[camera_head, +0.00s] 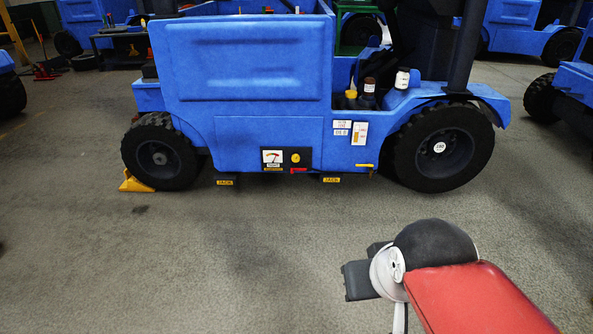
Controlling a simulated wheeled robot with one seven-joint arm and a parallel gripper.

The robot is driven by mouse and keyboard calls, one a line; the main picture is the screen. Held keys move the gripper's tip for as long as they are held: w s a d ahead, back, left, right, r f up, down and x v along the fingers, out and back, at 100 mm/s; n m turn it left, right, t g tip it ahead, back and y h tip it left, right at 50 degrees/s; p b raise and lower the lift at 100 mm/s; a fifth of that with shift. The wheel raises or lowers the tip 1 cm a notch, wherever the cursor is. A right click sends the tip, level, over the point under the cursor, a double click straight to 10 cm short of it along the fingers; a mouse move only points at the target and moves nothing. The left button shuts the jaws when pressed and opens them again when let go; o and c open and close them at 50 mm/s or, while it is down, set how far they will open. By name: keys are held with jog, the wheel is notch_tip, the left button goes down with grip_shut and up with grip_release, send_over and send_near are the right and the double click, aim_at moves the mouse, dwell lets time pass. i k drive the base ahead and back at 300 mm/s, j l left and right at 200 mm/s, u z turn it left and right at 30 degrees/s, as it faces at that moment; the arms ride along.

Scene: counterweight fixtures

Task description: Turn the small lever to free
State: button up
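A blue vehicle (250,75) stands side-on across the upper half of the view. A small yellow lever-like piece (364,166) sits low on its side, left of the big right wheel, and looks roughly level. Any marking of its positions is too small to read. My gripper (357,281) is in the lower right, in front of the vehicle and well apart from it. Its dark end shows beside a pale round joint and my red arm link. I cannot tell whether its fingers are open or shut.
A dark panel (287,158) with a gauge is on the vehicle's side. JACK labels (331,180) show beneath. A yellow chock (134,182) touches the left wheel (160,154). Bottles (402,79) stand on the vehicle. The grey floor (200,260) in front is clear.

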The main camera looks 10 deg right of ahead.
aim_at(305, 168)
jog(key=j+z, duration=0.25)
jog(key=j, duration=0.6)
jog(key=i+j, duration=0.2)
jog(key=i, duration=0.25)
jog(key=i+j, duration=0.2)
jog(key=i, duration=0.3)
jog(key=i+j, duration=0.2)
jog(key=i, duration=0.25)
jog(key=i+j, duration=0.2)
jog(key=i, duration=0.3)
jog(key=i+j, duration=0.2)
jog(key=i, duration=0.25)
jog(key=z, duration=0.05)
